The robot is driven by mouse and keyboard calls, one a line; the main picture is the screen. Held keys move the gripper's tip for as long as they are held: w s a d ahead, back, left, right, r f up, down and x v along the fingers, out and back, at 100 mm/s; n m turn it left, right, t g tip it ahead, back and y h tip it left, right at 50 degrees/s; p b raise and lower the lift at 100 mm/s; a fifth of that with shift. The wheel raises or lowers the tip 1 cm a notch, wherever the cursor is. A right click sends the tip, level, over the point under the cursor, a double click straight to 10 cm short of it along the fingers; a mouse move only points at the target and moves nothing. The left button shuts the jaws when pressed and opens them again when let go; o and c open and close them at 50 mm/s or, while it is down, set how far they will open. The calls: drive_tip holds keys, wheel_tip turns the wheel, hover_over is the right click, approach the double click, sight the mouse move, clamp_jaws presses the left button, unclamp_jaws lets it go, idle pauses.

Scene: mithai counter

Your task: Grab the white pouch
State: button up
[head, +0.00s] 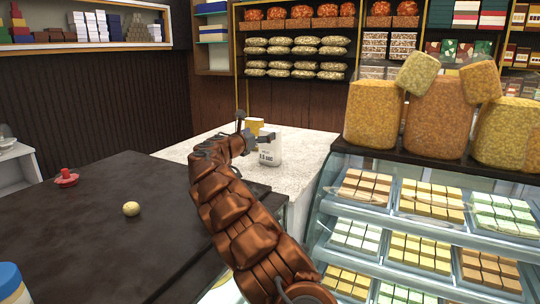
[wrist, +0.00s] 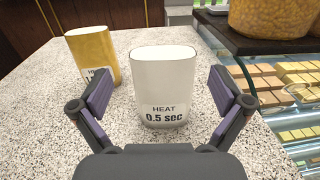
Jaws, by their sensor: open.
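The white pouch (wrist: 163,75) stands upright on the speckled white counter (wrist: 60,140) in the wrist view, with a label reading "HEAT 0.5 sec". In the head view the white pouch (head: 269,150) shows beyond the end of my arm, partly covered by my gripper (head: 255,138). In the wrist view my gripper (wrist: 163,100) is open, its two purple-padded fingers on the left and right of the pouch with gaps on both sides. A yellow pouch (wrist: 92,55) with a partly hidden label stands left of the white one.
A glass display case (head: 420,215) with trays of sweets is at the right, with large snack bags (head: 437,115) on top. The dark counter (head: 90,225) at the left holds a red object (head: 66,178) and a pale ball (head: 131,209). Counter behind the pouches is clear.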

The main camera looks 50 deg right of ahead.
sight(266, 131)
drive_tip(key=shift+s+f+p+x, duration=0.15)
drive_tip(key=shift+p+x, duration=0.55)
drive_tip(key=shift+x, duration=0.85)
drive_tip(key=shift+s+f+p+x, duration=0.1)
drive_tip(key=shift+p+x, duration=0.6)
drive_tip(key=shift+x, duration=0.9)
drive_tip(key=shift+c, duration=0.4)
drive_tip(key=c, duration=0.5)
drive_tip(key=shift+w+r, duration=0.1)
drive_tip(key=shift+r, duration=0.05)
